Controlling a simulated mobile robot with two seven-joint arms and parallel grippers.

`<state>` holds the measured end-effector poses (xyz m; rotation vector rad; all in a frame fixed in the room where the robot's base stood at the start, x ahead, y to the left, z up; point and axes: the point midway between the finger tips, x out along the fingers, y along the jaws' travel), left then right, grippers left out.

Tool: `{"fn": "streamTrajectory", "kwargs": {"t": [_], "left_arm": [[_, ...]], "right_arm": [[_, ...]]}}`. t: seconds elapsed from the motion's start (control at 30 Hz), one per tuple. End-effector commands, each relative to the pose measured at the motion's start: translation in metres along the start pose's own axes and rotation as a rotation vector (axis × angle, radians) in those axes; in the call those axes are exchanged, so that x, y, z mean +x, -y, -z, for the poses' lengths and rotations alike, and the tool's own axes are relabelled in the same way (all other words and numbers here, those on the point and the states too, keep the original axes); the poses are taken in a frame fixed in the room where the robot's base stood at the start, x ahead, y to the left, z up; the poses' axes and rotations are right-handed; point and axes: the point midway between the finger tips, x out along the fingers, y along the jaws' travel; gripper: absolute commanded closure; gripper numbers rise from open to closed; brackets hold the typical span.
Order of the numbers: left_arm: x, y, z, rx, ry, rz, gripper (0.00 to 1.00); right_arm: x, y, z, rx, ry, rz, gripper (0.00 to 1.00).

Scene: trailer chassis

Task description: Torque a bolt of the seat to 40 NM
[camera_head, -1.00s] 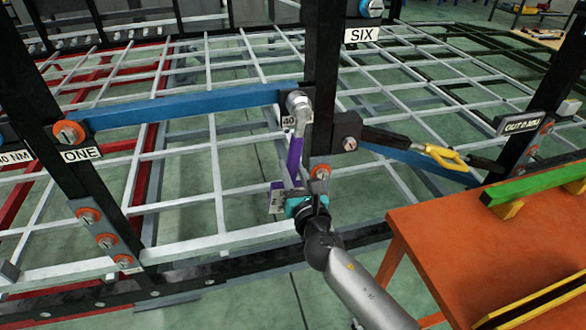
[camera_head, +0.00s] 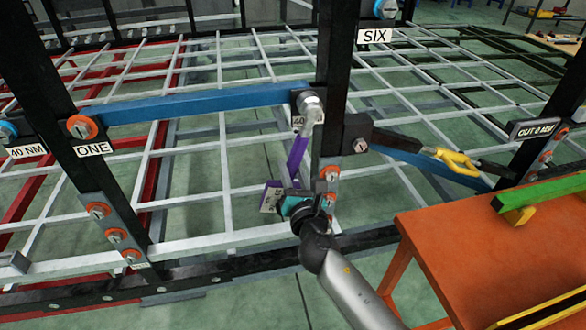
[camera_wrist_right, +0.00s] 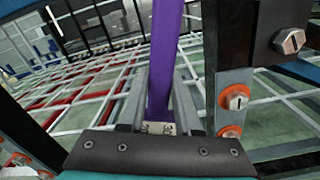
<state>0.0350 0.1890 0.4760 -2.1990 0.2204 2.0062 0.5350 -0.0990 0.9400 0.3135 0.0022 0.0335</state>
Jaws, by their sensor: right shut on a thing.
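A torque wrench with a purple handle (camera_head: 297,153) hangs down and slightly left from its silver head (camera_head: 310,104). The head is at the bolt at the right end of a blue beam (camera_head: 205,103), on a black post; the head hides the bolt. My right gripper (camera_head: 291,195) is shut on the lower part of the wrench. In the right wrist view the purple handle (camera_wrist_right: 165,60) runs up between the fingers. A "40" label (camera_head: 298,122) is partly hidden behind the wrench. My left gripper is not in view.
Orange-ringed bolts (camera_head: 331,174) sit just right of my right gripper, and a dark bolt block (camera_head: 356,138) is right of the wrench. An orange table (camera_head: 450,235) stands at the lower right. A white grid frame (camera_head: 225,240) lies behind.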

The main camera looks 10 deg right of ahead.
Motion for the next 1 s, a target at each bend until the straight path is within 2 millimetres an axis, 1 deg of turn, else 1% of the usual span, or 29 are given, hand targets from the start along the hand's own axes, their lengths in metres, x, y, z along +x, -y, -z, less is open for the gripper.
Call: {"fn": "streamTrajectory", "kwargs": {"t": [0.07, 0.27, 0.8, 1.0], "left_arm": [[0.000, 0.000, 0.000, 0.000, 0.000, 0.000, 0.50], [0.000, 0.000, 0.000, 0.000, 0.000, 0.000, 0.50], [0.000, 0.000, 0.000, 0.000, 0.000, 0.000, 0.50], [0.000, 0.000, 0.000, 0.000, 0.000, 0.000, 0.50]], "right_arm": [[-0.001, 0.000, 0.004, 0.007, -0.008, 0.001, 1.00], [-0.002, -0.004, 0.004, 0.029, -0.009, 0.000, 1.00], [-0.002, -0.023, 0.003, 0.161, -0.010, 0.001, 1.00], [-0.002, -0.024, 0.003, 0.169, -0.010, 0.000, 1.00]]}}
